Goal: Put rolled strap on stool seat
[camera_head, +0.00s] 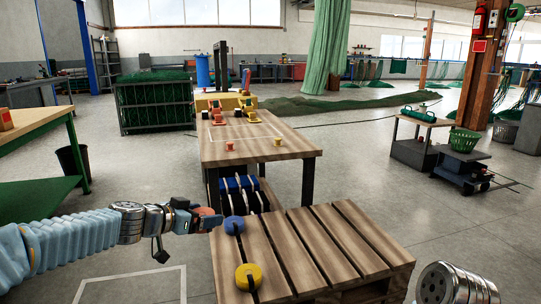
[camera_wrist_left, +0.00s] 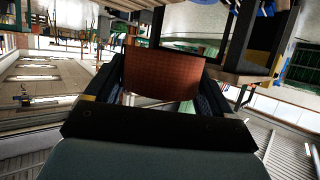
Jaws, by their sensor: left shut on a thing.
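My left gripper (camera_head: 207,219) reaches in from the left and is shut on an orange-red rolled strap (camera_head: 205,211). In the left wrist view the strap (camera_wrist_left: 162,74) shows as a textured red-orange block between the two fingers (camera_wrist_left: 162,92). The gripper is at the left edge of a slatted wooden top (camera_head: 318,250), which looks like the stool seat. A blue roll (camera_head: 234,225) and a yellow roll (camera_head: 249,277) lie on this top, the blue one just right of my fingertips. The strap's height above the top is hard to tell. My right gripper is out of view.
A wooden table (camera_head: 260,147) behind bears several small red and yellow rolls. Blue rolls (camera_head: 238,184) sit on its lower shelf. The slatted top's middle and right are clear.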

